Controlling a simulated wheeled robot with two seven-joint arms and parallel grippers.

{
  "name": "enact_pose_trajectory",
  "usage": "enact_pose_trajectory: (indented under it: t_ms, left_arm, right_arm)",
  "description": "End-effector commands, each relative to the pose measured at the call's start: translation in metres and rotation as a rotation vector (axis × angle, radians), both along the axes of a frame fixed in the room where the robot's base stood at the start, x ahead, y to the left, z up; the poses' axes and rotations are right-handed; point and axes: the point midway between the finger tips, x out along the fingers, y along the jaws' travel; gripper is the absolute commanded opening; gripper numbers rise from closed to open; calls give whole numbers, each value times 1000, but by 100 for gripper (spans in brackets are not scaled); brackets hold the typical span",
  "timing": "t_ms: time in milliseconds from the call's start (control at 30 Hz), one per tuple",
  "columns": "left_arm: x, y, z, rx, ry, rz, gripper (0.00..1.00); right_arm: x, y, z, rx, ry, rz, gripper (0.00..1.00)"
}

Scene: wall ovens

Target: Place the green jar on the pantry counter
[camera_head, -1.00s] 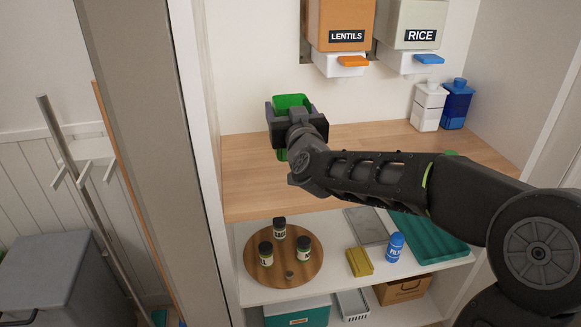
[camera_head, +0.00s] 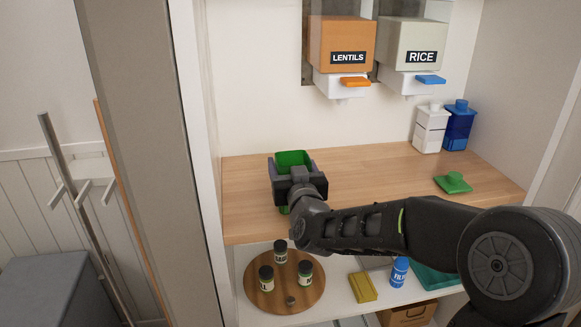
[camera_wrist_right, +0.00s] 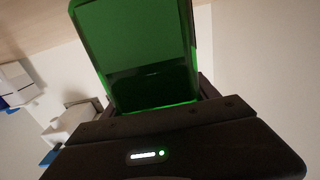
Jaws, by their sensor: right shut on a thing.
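The green jar (camera_head: 293,159) is upright and lidless in the head view, at the left part of the wooden pantry counter (camera_head: 365,165). My right gripper (camera_head: 297,180) is shut around the jar and hides most of its middle. A bit of green shows below the gripper against the counter; I cannot tell whether the jar's base touches it. In the right wrist view, the translucent green jar (camera_wrist_right: 145,50) stands between the fingers of the gripper. My left gripper is not in view.
LENTILS (camera_head: 341,45) and RICE (camera_head: 412,45) dispensers hang above the counter. A white canister (camera_head: 430,131) and a blue canister (camera_head: 458,128) stand at its back right. Below, a round wooden tray (camera_head: 262,298) holds small jars. The counter's middle is clear.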

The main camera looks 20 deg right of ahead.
Motion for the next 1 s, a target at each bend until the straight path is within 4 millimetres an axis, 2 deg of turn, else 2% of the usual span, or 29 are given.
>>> enact_pose_trajectory:
  t_ms: [367, 400, 633, 1000]
  left_arm:
    - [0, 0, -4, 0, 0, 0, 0]
    - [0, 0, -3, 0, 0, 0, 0]
    - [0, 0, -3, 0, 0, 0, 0]
    - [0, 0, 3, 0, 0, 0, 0]
  right_arm:
    - [0, -1, -2, 0, -5, -1, 4]
    - [0, 0, -2, 0, -2, -1, 71]
    - [0, 0, -2, 1, -1, -1, 89]
    - [0, 0, 3, 0, -2, -1, 90]
